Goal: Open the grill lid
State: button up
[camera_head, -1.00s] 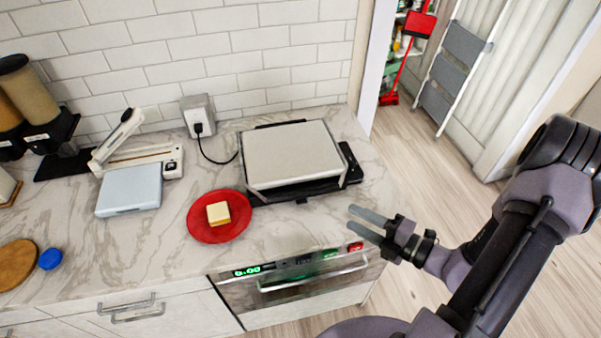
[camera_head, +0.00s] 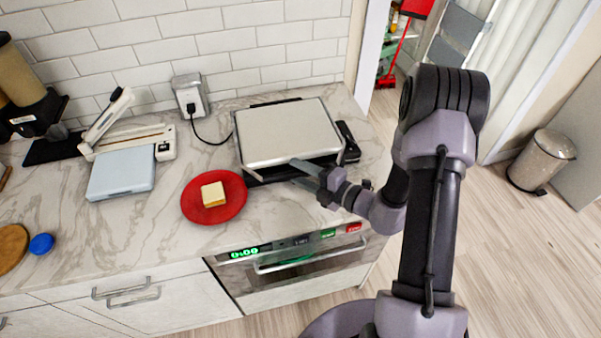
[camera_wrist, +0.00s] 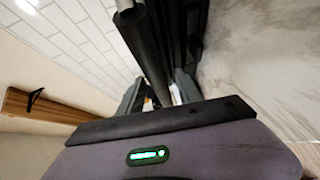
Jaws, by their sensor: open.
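The grill (camera_head: 288,132) stands on the counter with its light grey lid down over a black base. My gripper (camera_head: 300,172) is at the front edge of the grill, right of its middle, with the jaws open. In the wrist view, a dark bar (camera_wrist: 145,50), which looks like the grill's handle, runs between the two fingers (camera_wrist: 158,92). I cannot tell whether the fingers touch it. My gripper and wrist hide part of the grill's front right edge in the head view.
A red plate (camera_head: 228,208) with a bread-like square (camera_head: 213,194) lies just left of the grill's front. A wall outlet (camera_head: 190,96) with the cord is behind left. An oven panel (camera_head: 300,243) sits below the counter edge. The tiled wall rises behind.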

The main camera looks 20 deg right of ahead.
grip_shut()
dwell(1.3)
